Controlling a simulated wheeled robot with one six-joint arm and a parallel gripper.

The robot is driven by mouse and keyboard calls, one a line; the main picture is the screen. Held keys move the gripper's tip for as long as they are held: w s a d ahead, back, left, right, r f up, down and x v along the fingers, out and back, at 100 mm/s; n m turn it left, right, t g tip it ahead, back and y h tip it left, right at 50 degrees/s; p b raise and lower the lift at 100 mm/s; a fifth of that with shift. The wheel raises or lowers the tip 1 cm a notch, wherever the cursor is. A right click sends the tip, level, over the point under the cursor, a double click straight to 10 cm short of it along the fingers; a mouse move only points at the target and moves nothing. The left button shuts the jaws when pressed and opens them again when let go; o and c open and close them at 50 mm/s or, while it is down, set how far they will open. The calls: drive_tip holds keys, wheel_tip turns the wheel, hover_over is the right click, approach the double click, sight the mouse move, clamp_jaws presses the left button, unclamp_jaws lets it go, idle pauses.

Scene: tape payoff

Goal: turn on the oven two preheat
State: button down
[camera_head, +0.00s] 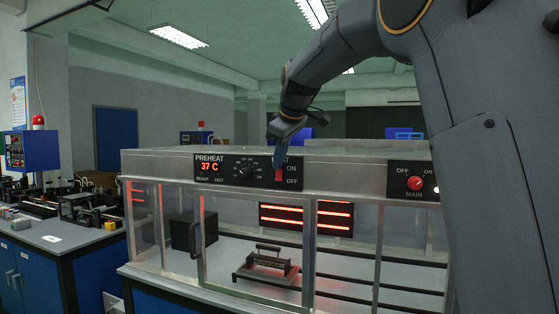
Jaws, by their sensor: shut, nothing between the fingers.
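The oven (345,171) is a long metal and glass cabinet with a black PREHEAT panel (225,178) on its front. The panel's red display (209,167) reads 37 C, with READY and HOT below it. A round black knob (244,171) sits mid-panel. A red switch (279,176) beside ON and OFF labels is at the panel's right. My gripper (279,160) is shut and empty, pointing down at the top of this switch and hiding part of the label above it. I cannot tell whether it touches the switch, nor the switch's position.
A MAIN panel (412,182) with a red knob and a bright lamp is on the right. Orange heater bars (306,217) glow behind the glass, near a dark handled fixture (267,264) and a black box (194,233). A cluttered workbench (60,244) stands left.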

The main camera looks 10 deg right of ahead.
drive_tip(key=a+b+v, duration=0.1)
drive_tip(key=b+v, duration=0.1)
drive_tip(key=v, duration=1)
drive_tip(key=shift+s+a+f, duration=0.15)
drive_tip(key=shift+s+a, duration=0.1)
drive_tip(key=shift+s, duration=0.1)
